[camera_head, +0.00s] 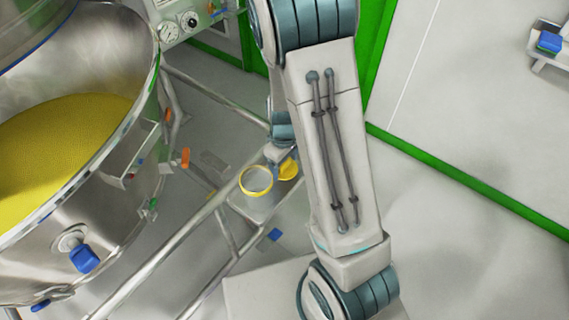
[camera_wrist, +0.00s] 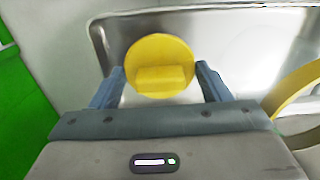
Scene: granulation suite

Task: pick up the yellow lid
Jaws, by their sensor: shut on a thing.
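The yellow lid (camera_wrist: 160,52) is a round disc with a raised block-shaped handle, seen between the two blue-grey fingers of my gripper (camera_wrist: 160,84) in the wrist view. My gripper is shut on the lid. In the head view the lid (camera_head: 288,169) is small and shows at the tip of my gripper (camera_head: 283,160), just right of a yellow-rimmed round container (camera_head: 256,181). My arm partly hides the area to the right of the lid.
The container stands on a small metal shelf (camera_head: 250,206) by metal rails. The yellow rim also shows at the wrist view's right edge (camera_wrist: 300,92). A large steel vessel (camera_head: 110,210) holding yellow material fills the left. Open floor (camera_head: 460,260) lies right.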

